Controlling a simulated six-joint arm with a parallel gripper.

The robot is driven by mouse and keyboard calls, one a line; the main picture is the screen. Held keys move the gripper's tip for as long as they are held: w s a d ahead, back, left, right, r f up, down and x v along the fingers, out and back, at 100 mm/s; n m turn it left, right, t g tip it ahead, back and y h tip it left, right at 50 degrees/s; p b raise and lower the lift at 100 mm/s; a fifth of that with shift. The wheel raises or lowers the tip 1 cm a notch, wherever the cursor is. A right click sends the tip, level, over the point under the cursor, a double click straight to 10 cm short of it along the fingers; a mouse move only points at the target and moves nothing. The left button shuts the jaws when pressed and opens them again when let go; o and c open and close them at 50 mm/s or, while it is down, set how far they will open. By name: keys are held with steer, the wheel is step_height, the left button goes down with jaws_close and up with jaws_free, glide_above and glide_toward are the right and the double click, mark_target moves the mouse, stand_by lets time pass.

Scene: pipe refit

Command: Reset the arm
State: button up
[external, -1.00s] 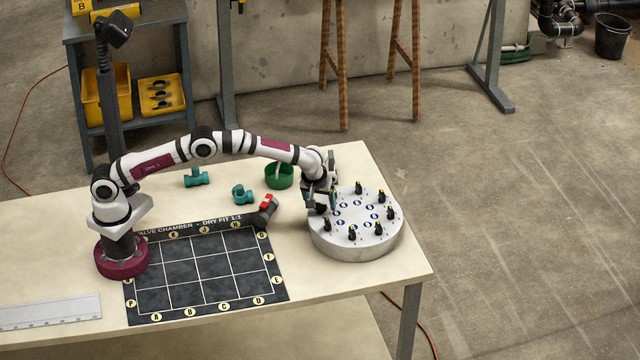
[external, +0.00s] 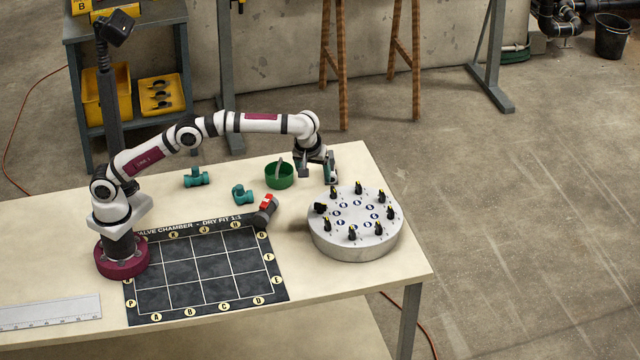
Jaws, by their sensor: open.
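My gripper (external: 318,178) is open and points down above the table, just behind and left of the round grey turntable-like disc (external: 352,250). Nothing shows between its fingers. The disc carries several upright black pegs with yellow marks around its rim. One black piece (external: 320,208) at its left edge looks tilted or lying over. My arm arches from its dark red base at the left over the table.
Teal pipe fittings (external: 196,178) (external: 242,194), a green bowl (external: 279,178) and a grey valve with a red handle (external: 266,208) stand behind the dark grid mat (external: 210,270). A ruler (external: 50,312) lies front left. The table's right front corner is clear.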

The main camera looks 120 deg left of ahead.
stand_by(0.3)
steer(key=s+d+r+m, duration=0.2)
steer(key=s+d+m, duration=0.15)
steer(key=d, duration=0.25)
steer(key=s+d+r+m+t+h, duration=0.1)
steer(key=s+d+r+m, duration=0.15)
steer(key=d+m, duration=0.3)
steer(key=s+d+r+m, duration=0.3)
steer(key=d, duration=0.4)
steer(key=s+d+f+m, duration=0.3)
steer(key=s+d+m, duration=0.1)
steer(key=s, duration=0.3)
steer(key=s+d+f+m+h, duration=0.1)
steer(key=s+d+m, duration=0.3)
steer(key=s, duration=0.4)
steer(key=s+d+f+m, duration=0.4)
steer(key=s+m, duration=0.2)
steer(key=s, duration=0.1)
steer(key=shift+s+d+f+m+h, duration=0.3)
steer(key=shift+d+f, duration=0.05)
